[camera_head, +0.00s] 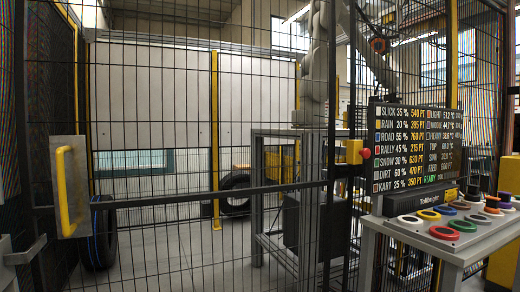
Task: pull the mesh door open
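The mesh door (150,197) of black wire fills the left and middle of the head view, with a dark crossbar running across it. A yellow upright handle (66,192) sits on a grey plate (72,150) at the door's left side. Whether the door stands fully shut or slightly ajar I cannot tell. A grey bracket-like part (24,251) shows at the lower left edge, below and left of the handle; I cannot tell what it belongs to. Neither of my grippers is recognisable in this view, and nothing is seen holding the handle.
A sloped console (440,240) with several coloured buttons and a display board (418,150) stands at the right. A yellow box with a red knob (365,153) is on the post beside it. Behind the mesh are tyres (235,190), a grey frame (257,195) and open floor.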

